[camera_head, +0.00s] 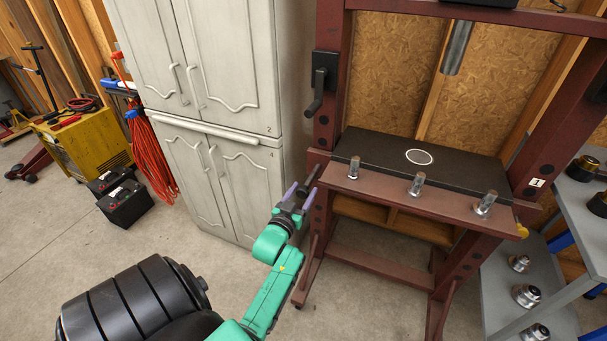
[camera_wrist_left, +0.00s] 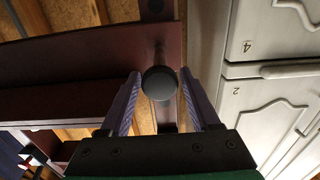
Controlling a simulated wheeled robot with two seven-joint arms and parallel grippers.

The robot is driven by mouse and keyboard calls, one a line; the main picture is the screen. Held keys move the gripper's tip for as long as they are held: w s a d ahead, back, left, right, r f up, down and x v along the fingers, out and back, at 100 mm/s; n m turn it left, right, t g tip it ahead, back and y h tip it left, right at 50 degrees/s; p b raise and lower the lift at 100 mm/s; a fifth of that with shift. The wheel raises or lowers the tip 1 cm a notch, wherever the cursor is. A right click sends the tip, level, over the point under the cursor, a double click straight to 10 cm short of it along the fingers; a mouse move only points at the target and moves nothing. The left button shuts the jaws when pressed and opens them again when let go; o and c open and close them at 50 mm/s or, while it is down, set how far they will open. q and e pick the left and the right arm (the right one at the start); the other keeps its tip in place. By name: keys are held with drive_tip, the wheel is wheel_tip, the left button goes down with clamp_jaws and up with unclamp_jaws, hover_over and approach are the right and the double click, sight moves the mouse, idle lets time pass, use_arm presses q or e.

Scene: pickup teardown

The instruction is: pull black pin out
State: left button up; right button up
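The black pin (camera_head: 302,190) sticks out of the left end of the dark red press frame, at the height of its bed. In the left wrist view its round black head (camera_wrist_left: 160,83) faces the camera, and its shaft runs back towards the frame. My left gripper (camera_head: 299,193) is open, with its two purple fingers on either side of the head. In the left wrist view the fingers (camera_wrist_left: 160,88) flank the head closely; I cannot tell whether either touches it. My right gripper is not in view.
The press bed (camera_head: 370,150) carries a dark plate with a white ring, and several metal pins stand along its front beam (camera_head: 420,192). A grey cabinet (camera_head: 215,110) stands close on the left. A grey shelf (camera_head: 500,290) with metal parts is on the right.

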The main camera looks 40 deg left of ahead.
use_arm(q)
drive_tip(key=shift+o, duration=0.2)
drive_tip(key=shift+s+d+r+p, duration=0.1)
drive_tip(key=shift+s+p, duration=0.15)
drive_tip(key=shift+p, duration=0.05)
drive_tip(key=p+v, duration=0.3)
drive_tip(key=v, duration=0.2)
drive_tip(key=shift+s+r+p, duration=0.2)
drive_tip(key=shift+r+p, duration=0.05)
drive_tip(key=shift+p, duration=0.1)
drive_tip(key=p+v, duration=0.3)
drive_tip(key=v, duration=0.5)
drive_tip(key=shift+s+d+f, duration=0.2)
drive_tip(key=shift+s+f, duration=0.05)
drive_tip(key=shift+f, duration=0.1)
